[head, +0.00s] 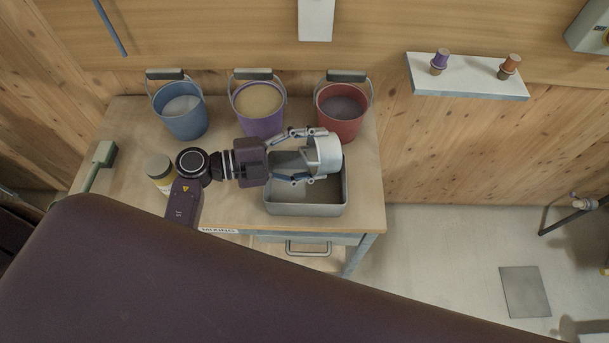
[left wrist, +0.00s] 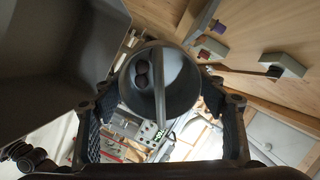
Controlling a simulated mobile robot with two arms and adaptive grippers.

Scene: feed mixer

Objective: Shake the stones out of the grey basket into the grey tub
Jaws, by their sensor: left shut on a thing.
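The small light-grey basket (head: 328,153) is between the fingers of my left gripper (head: 318,155), which is shut on it. It is held above the grey tub (head: 306,210) on the table, tipped on its side with its mouth towards my gripper's palm. In the left wrist view I look into the basket (left wrist: 182,80), with its handle crossing the mouth. Dark round stones (left wrist: 141,75) show inside it. The tub (left wrist: 45,65) fills the upper left there. Any stones in the tub cannot be made out. My right gripper is not in view.
A blue bucket (head: 183,118), a purple bucket (head: 262,122) and a red bucket (head: 340,125) stand along the back of the table (head: 120,130). A jar (head: 158,172) stands close to my left wrist. A wall shelf (head: 468,85) with two small items is at right.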

